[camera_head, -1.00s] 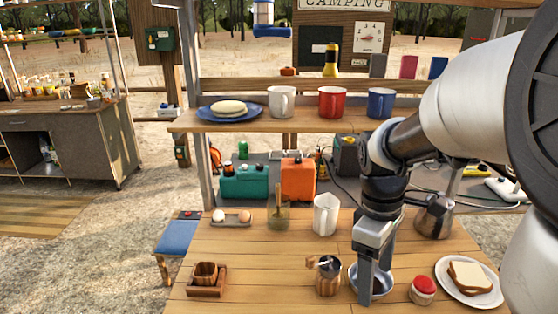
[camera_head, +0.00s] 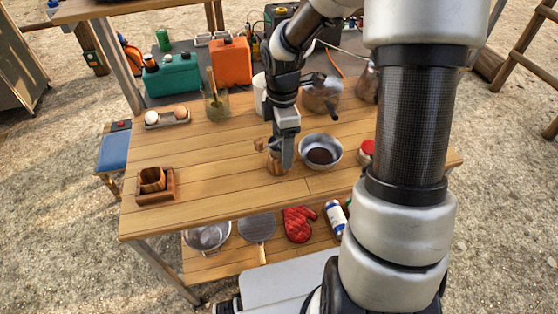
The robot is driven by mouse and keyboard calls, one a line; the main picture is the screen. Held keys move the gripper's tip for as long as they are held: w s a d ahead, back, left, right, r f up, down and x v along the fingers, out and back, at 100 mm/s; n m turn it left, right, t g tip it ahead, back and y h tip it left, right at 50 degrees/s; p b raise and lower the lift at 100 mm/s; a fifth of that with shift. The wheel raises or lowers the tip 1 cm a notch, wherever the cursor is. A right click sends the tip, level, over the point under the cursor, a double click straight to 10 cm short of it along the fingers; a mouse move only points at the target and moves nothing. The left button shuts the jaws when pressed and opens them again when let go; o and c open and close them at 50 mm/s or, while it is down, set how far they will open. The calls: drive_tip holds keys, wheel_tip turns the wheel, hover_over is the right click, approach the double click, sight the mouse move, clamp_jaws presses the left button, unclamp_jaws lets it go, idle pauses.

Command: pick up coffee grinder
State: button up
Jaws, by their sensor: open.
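The coffee grinder (camera_head: 273,164), a small brown wooden body with a knobbed crank, stands on the wooden table, left of the metal bowl (camera_head: 335,150). My gripper (camera_head: 284,163) points down right at the grinder and covers its right part and most of its top. The jaws are open. I cannot tell whether the fingers are around the grinder or only in front of it, nor whether they touch it.
The bowl with dark contents is close on the gripper's right, with a red-lidded jar (camera_head: 367,149) beyond. A white mug (camera_head: 259,97) and a pot (camera_head: 322,97) stand behind. A wooden tray (camera_head: 168,196) with a cup is at left. The table between is clear.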

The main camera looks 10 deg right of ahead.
sight(279, 159)
drive_tip(key=shift+w+a+f+b, duration=0.15)
drive_tip(key=shift+f+b, duration=0.25)
drive_tip(key=shift+f, duration=1.15)
drive_tip(key=shift+w+a+f+b, duration=0.1)
drive_tip(key=shift+a+f+b, duration=0.2)
drive_tip(key=shift+f, duration=1.2)
drive_tip(key=shift+d+r, duration=0.1)
drive_tip(key=c, duration=1.5)
